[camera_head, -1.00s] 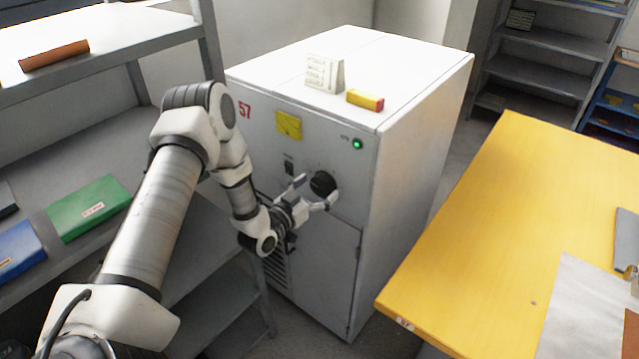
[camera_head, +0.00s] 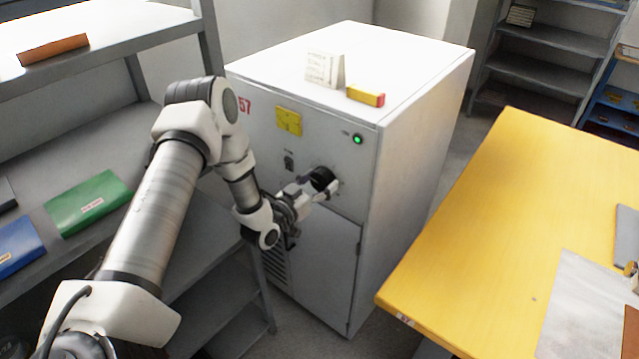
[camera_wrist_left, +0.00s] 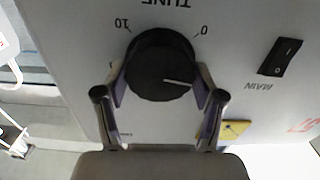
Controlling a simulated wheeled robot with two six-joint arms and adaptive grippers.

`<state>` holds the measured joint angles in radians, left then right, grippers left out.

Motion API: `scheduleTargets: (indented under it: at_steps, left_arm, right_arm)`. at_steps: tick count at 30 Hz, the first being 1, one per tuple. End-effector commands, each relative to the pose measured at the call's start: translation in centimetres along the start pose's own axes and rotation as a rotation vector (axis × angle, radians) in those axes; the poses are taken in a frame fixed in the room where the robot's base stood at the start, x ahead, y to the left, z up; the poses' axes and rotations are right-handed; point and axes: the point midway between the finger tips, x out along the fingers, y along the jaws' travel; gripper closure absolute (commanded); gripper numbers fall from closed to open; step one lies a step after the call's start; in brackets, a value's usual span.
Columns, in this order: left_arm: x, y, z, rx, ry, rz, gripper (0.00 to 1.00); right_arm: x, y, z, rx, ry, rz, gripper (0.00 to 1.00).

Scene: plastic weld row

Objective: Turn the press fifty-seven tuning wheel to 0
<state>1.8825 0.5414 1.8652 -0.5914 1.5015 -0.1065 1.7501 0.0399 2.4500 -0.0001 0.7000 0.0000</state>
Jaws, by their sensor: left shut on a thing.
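The press (camera_head: 310,130) is a white cabinet marked 57 in red, with a lit green lamp (camera_head: 358,139). Its black tuning wheel (camera_head: 322,178) is on the front face. My left gripper (camera_head: 318,188) is shut on the wheel. In the left wrist view the fingers (camera_wrist_left: 160,98) grip both sides of the wheel (camera_wrist_left: 160,66). The scale around it appears upside down, with TUNE above, 10 at upper left and 0 at upper right. The wheel's white pointer line (camera_wrist_left: 178,82) points right and slightly down, not at the 0. My right gripper is not in view.
A black MAIN rocker switch (camera_wrist_left: 281,56) is beside the wheel. A yellow label (camera_head: 288,122) is on the press front. A card (camera_head: 324,70) and a red-yellow block (camera_head: 366,96) are on top. A yellow table (camera_head: 500,210) stands right, grey shelves (camera_head: 80,160) left.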

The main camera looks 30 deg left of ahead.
Motion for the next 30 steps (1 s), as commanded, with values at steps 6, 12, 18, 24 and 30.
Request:
scheduleTargets:
  at_steps: [6,12,18,24,30]
  left_arm:
    - [0.1,-0.1,0.2,-0.131,0.004,-0.001,0.66]
    - [0.1,-0.3,0.3,-0.307,0.006,-0.001,0.66]
    - [0.1,-0.4,0.3,-0.498,0.006,0.000,0.66]
    - [0.1,-0.4,0.3,-0.677,0.006,0.001,0.66]
    - [0.1,-0.5,0.3,-0.819,0.006,0.000,0.66]
  right_arm:
    - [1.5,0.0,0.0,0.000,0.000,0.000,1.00]
    - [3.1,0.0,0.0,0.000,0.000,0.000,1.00]
    - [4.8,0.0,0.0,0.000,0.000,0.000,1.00]
    - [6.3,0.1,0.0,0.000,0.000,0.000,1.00]
    - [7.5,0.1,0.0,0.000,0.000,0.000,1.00]
